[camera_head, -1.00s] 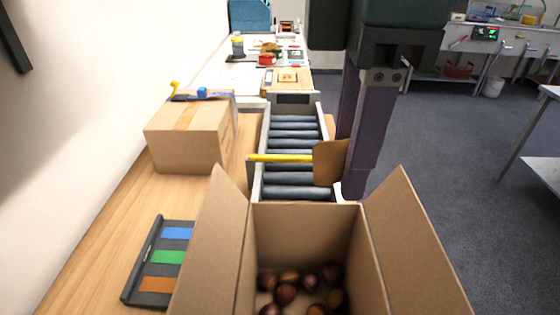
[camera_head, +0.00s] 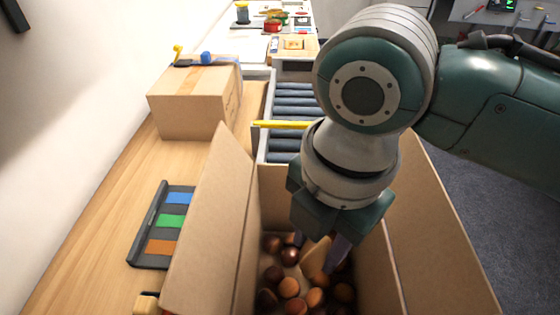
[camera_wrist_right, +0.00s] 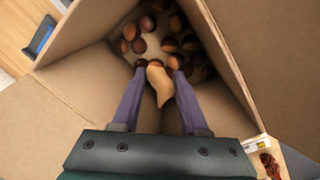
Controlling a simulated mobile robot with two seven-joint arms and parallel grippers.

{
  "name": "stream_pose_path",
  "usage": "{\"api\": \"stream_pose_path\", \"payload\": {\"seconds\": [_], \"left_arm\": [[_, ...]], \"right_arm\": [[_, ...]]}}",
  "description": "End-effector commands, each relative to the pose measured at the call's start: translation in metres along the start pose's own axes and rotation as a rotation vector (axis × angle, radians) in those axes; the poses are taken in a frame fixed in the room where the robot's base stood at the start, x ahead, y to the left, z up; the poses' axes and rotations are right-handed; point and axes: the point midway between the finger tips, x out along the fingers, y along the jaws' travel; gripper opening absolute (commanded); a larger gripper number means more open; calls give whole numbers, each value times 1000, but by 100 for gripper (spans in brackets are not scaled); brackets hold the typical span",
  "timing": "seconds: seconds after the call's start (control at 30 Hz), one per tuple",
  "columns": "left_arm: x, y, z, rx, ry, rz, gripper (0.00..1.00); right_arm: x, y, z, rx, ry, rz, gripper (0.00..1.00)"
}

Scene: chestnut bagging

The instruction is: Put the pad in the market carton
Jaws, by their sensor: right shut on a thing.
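The market carton (camera_head: 212,235) stands open in the foreground of the head view, its flaps up, with several brown chestnuts (camera_head: 289,287) on its floor. My right gripper (camera_head: 318,248) reaches down inside the carton. It is shut on the tan pad (camera_head: 314,259), which is tilted between the fingers just above the chestnuts. In the right wrist view the pad (camera_wrist_right: 160,85) shows between the two purple fingers, over the chestnuts (camera_wrist_right: 130,38). I cannot tell whether it touches them. My wrist hides part of the carton's inside. My left gripper is not in view.
A closed cardboard box (camera_head: 190,103) sits on the wooden table at left. A dark tray with blue, green and orange strips (camera_head: 165,221) lies beside the carton. A roller conveyor (camera_head: 290,105) with a yellow bar (camera_head: 279,125) across it is behind the carton.

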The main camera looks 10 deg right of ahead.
Motion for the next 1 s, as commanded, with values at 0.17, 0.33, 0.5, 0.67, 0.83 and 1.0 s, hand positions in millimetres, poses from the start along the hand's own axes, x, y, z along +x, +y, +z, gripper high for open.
{"api": "stream_pose_path", "payload": {"seconds": [0.17,0.33,0.5,0.67,0.83,1.0], "left_arm": [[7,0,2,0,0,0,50],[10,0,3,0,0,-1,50],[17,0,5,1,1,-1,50],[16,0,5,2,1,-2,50],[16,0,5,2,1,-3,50],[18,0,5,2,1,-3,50]], "right_arm": [[34,-2,0,0,1,-1,0],[49,-4,-1,0,1,-1,0],[73,-6,0,0,0,-1,0],[76,-5,0,0,0,2,0],[77,-5,0,0,0,1,0],[79,-6,0,0,0,1,51]]}}
